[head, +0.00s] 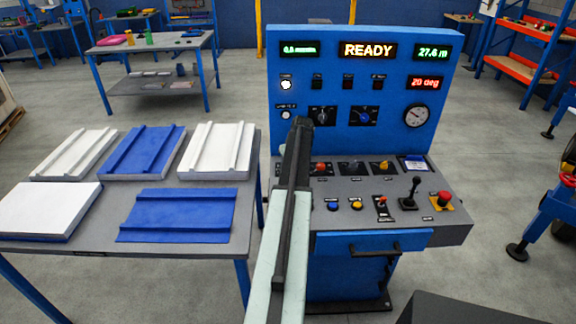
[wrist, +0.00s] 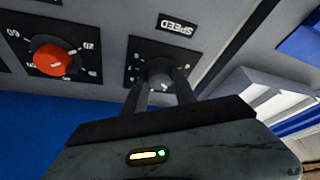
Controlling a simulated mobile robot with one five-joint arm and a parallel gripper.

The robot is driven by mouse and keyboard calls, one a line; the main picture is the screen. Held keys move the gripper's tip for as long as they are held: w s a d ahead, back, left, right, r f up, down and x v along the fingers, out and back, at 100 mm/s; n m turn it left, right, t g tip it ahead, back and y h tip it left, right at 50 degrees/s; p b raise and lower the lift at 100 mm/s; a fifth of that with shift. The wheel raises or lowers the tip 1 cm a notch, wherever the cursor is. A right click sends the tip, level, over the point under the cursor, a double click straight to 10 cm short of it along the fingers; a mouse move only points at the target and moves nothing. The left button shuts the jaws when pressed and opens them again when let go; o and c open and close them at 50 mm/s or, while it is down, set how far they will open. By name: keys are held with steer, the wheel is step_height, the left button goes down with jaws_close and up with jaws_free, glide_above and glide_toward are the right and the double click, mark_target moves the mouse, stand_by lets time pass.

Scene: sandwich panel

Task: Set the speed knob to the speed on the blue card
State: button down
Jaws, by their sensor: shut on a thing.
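The speed knob (wrist: 160,73) is a dark knob on a black dial plate, with an upside-down SPEED label (wrist: 178,24) beside it in the wrist view. My gripper (wrist: 161,83) has its two dark fingers on either side of the knob and is shut on it. The fingers cover part of the dial, and its small marks are too blurred to read. In the head view my arm hides the speed knob and the fingers. A blue-edged card (head: 415,165) lies at the right of the console's knob row; its writing is too small to read.
A red knob (wrist: 52,60) sits close beside the speed knob. The console (head: 440,232) also carries a yellow knob (head: 382,166), a joystick (head: 411,192) and a red emergency button (head: 442,198). A table (head: 100,238) with white and blue panels stands on the left. The upright display reads READY (head: 368,50).

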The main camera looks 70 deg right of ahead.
steer(key=shift+s+d, duration=0.15)
steer(key=shift+s, duration=0.05)
steer(key=c, duration=1)
jaws_free()
steer(key=shift+w, duration=0.1)
steer(key=p+v, duration=0.7)
steer(key=v, duration=0.1)
steer(key=shift+f, duration=0.15)
